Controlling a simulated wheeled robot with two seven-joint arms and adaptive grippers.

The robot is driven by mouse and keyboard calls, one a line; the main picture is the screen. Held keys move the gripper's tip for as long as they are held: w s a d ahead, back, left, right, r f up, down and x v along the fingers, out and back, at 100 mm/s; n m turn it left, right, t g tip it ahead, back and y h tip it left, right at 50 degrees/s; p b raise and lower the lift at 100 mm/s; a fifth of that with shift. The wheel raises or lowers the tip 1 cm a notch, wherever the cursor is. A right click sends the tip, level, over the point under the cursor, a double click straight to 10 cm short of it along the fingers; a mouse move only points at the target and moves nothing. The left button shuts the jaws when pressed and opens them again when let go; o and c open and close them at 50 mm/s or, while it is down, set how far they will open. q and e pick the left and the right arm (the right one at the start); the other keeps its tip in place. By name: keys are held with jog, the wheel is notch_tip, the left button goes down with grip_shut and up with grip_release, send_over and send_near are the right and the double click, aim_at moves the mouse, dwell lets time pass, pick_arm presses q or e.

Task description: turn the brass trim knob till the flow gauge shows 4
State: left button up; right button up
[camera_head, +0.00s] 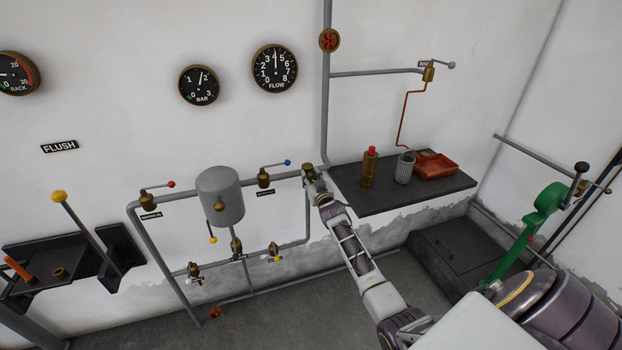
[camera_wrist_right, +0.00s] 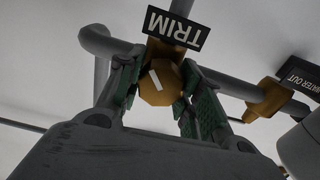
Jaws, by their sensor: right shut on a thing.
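The brass trim knob (camera_wrist_right: 161,88) is faceted with a white pointer mark, below an upside-down TRIM plate (camera_wrist_right: 174,28) in the right wrist view. My right gripper (camera_wrist_right: 163,76) has its green-padded fingers on both sides of it, shut on it. In the head view the knob (camera_head: 308,169) sits on the wall pipe, partly hidden by my right gripper (camera_head: 313,178). The round black flow gauge (camera_head: 274,69) hangs higher on the wall; its white needle points straight up, at about 4, between 3 and 5. My left gripper is out of view.
A BAR gauge (camera_head: 199,85) and RACK gauge (camera_head: 17,74) hang to the left. A grey tank (camera_head: 220,196) and a blue-tipped valve (camera_head: 264,178) stand left of my gripper. A dark shelf (camera_head: 380,203) with a bottle and red tray is at right.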

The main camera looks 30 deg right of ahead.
jog(key=shift+n, duration=0.3)
jog(key=o, duration=1)
jog(key=shift+o, duration=0.2)
jog(key=shift+s, duration=0.1)
jog(key=v, duration=1.1)
jog(key=shift+s, duration=0.4)
jog(key=shift+f, duration=0.1)
dwell(0.4)
